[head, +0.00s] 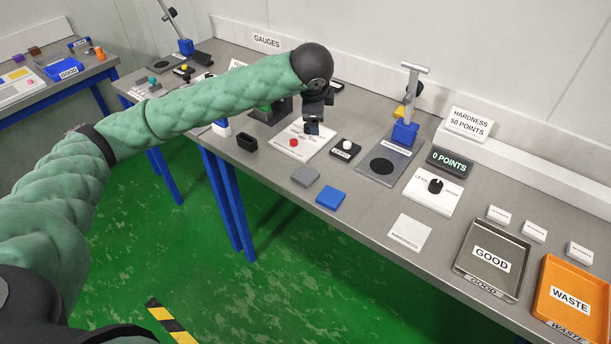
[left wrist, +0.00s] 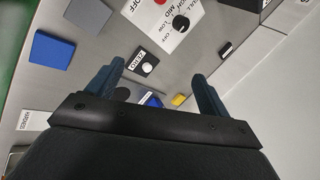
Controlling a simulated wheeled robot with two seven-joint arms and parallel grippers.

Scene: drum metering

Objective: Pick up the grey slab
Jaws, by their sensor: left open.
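The grey slab (head: 305,176) lies flat near the front edge of the steel table, just left of and behind a blue slab (head: 331,197). In the left wrist view the grey slab (left wrist: 88,13) is at the top left, cut by the frame edge, with the blue slab (left wrist: 52,50) beside it. My left gripper (head: 313,127) is above the table, beyond the grey slab and apart from it. In the left wrist view its two fingers (left wrist: 158,70) are spread with nothing held between them. My right gripper is not in view.
Below and around my left gripper are a white panel with a red button (head: 294,142) and a small black zero box (head: 345,149). A blue-based hardness gauge (head: 405,132) stands to the right. A black open holder (head: 247,142) is left of the slab. GOOD (head: 464,268) and WASTE (head: 543,300) trays are at right.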

